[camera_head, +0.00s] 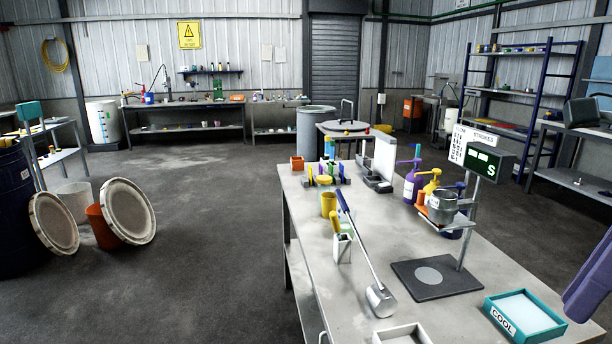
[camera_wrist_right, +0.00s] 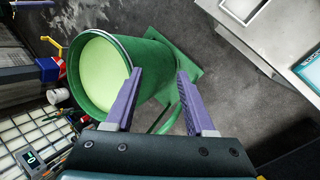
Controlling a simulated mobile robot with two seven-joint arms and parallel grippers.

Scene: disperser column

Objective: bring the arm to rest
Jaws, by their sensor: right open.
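My right gripper (camera_head: 590,280) shows at the right edge of the head view, only in part, beside the bench's right side. In the right wrist view its two purple fingers (camera_wrist_right: 160,75) are apart, with nothing held between them. A green bucket (camera_wrist_right: 72,78) with pale green contents lies beyond the fingers in that view, partly covered by the left finger. Whether any finger touches it cannot be told. My left gripper is in neither view.
The grey bench (camera_head: 300,215) carries a teal tray marked COOL (camera_head: 548,334), a long-handled metal tool (camera_head: 380,300), a display stand (camera_head: 460,285) and pump bottles (camera_head: 412,190). Round lids (camera_head: 128,212) lean at left. The middle floor (camera_head: 210,190) is clear.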

